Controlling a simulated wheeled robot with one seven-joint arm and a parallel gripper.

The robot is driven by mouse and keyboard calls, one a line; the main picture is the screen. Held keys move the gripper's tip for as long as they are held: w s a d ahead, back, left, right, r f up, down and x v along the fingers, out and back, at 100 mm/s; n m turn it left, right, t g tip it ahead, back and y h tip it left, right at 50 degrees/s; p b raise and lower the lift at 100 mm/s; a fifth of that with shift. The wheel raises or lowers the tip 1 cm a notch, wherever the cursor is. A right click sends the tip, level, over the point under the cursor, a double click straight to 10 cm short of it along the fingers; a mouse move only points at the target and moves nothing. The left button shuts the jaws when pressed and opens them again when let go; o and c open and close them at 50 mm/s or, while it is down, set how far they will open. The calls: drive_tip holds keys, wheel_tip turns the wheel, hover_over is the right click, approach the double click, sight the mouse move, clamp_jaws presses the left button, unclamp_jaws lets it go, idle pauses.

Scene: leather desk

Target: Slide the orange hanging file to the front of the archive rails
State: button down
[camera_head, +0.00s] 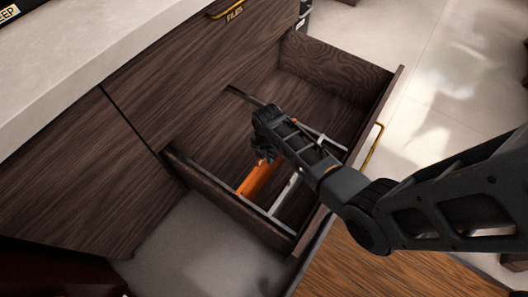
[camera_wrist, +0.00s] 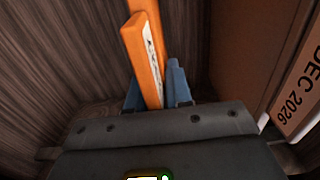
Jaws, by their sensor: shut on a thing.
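The orange hanging file (camera_head: 258,180) is in the open wooden drawer, partly hidden under my arm in the head view. In the wrist view the orange file (camera_wrist: 143,50) runs up from between the two blue fingers, with a pale marked strip along its side. My gripper (camera_wrist: 156,93) is shut on it. In the head view my gripper (camera_head: 266,154) reaches down into the drawer, its fingertips mostly hidden. A light metal archive rail (camera_head: 284,195) runs along the drawer beside the file.
The open drawer (camera_head: 225,198) has wooden walls around the file. A brown panel with a "DEC 2026" label (camera_wrist: 300,97) is close on the right in the wrist view. A cabinet front (camera_head: 190,75) and pale worktop (camera_head: 120,50) stand at the left.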

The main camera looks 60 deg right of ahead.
drive_tip(key=s+p, duration=0.4)
drive_tip(key=s, duration=0.3)
drive_tip(key=shift+s, duration=0.4)
idle(0.6)
drive_tip(key=c, duration=1)
unclamp_jaws()
drive_tip(key=shift+o, duration=0.2)
wheel_tip(320, 180, up, 8)
drive_tip(key=p, duration=0.3)
drive_tip(key=shift+f, duration=0.15)
